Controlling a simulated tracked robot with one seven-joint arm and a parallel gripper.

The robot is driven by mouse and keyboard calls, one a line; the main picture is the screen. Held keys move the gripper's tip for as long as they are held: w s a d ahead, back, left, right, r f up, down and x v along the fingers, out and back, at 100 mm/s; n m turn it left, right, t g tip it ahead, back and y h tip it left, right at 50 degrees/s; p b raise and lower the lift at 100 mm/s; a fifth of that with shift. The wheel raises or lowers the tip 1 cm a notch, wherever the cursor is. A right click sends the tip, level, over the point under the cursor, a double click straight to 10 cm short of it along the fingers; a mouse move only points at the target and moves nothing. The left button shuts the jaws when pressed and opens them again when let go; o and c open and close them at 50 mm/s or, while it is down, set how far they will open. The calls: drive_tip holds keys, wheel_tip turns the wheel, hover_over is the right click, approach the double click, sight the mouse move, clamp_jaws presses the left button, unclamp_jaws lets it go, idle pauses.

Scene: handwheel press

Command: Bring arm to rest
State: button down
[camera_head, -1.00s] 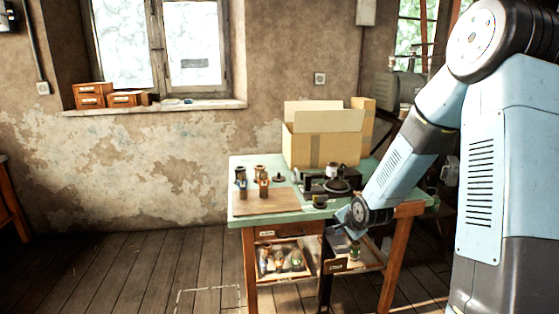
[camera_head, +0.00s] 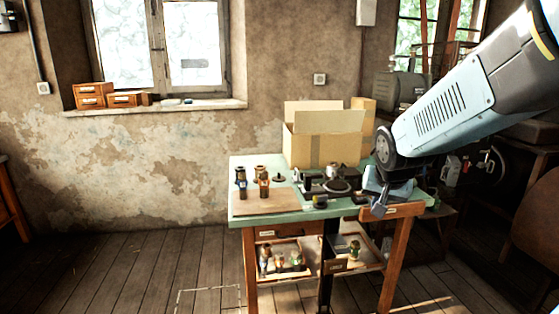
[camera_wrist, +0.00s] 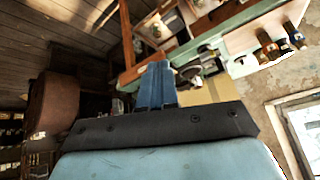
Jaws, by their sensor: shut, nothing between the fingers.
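My gripper (camera_head: 380,207) hangs from the end of my blue-grey arm, in front of the right end of the green-topped workbench (camera_head: 250,212). Its fingers are closed together and empty. In the wrist view my gripper (camera_wrist: 157,70) shows as a closed blue pair of fingers, with the bench edge beyond them. A dark press with a round handwheel (camera_head: 337,186) sits on the bench, left of my gripper and apart from it.
An open cardboard box (camera_head: 325,145) stands at the back of the bench. Small bottle-like pieces (camera_head: 263,180) stand on a wooden board (camera_head: 262,203) at the left. Trays with parts (camera_head: 284,257) lie on the lower shelf. The floor (camera_head: 130,265) to the left is clear.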

drive_tip(key=s+r+n, duration=0.2)
drive_tip(key=s+r, duration=0.1)
drive_tip(key=s, duration=0.5)
drive_tip(key=s+r+n+g+y, duration=0.1)
drive_tip(key=s+r, duration=0.2)
drive_tip(key=s, duration=0.5)
drive_tip(key=shift+s+r+n, duration=0.35)
drive_tip(key=shift+s+n, duration=0.05)
